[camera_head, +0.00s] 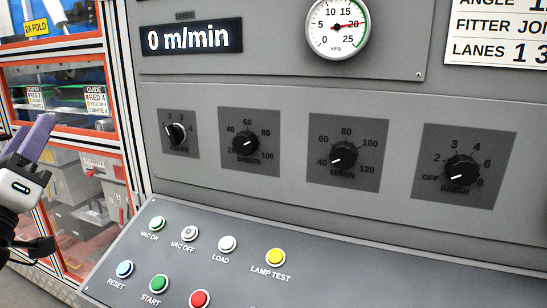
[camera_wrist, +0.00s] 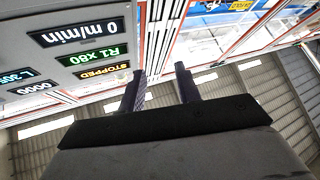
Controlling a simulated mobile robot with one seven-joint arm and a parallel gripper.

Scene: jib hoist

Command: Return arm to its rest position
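My gripper (camera_head: 40,138) is at the left edge of the head view, with purple fingers pointing up and its body partly cut off by the frame. It is apart from the grey control panel (camera_head: 300,100), left of the knobs. In the wrist view my gripper (camera_wrist: 160,74) shows two purple fingers with a clear gap between them and nothing held. The rest of my arm is mostly out of view.
The panel carries a display (camera_head: 190,38) reading 0 m/min, a pressure gauge (camera_head: 337,24), several black knobs (camera_head: 246,142) and a sloped button desk (camera_head: 200,265). An orange-framed glazed machine enclosure (camera_head: 62,90) stands at left. The wrist view shows a "STOPPED" display (camera_wrist: 108,72).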

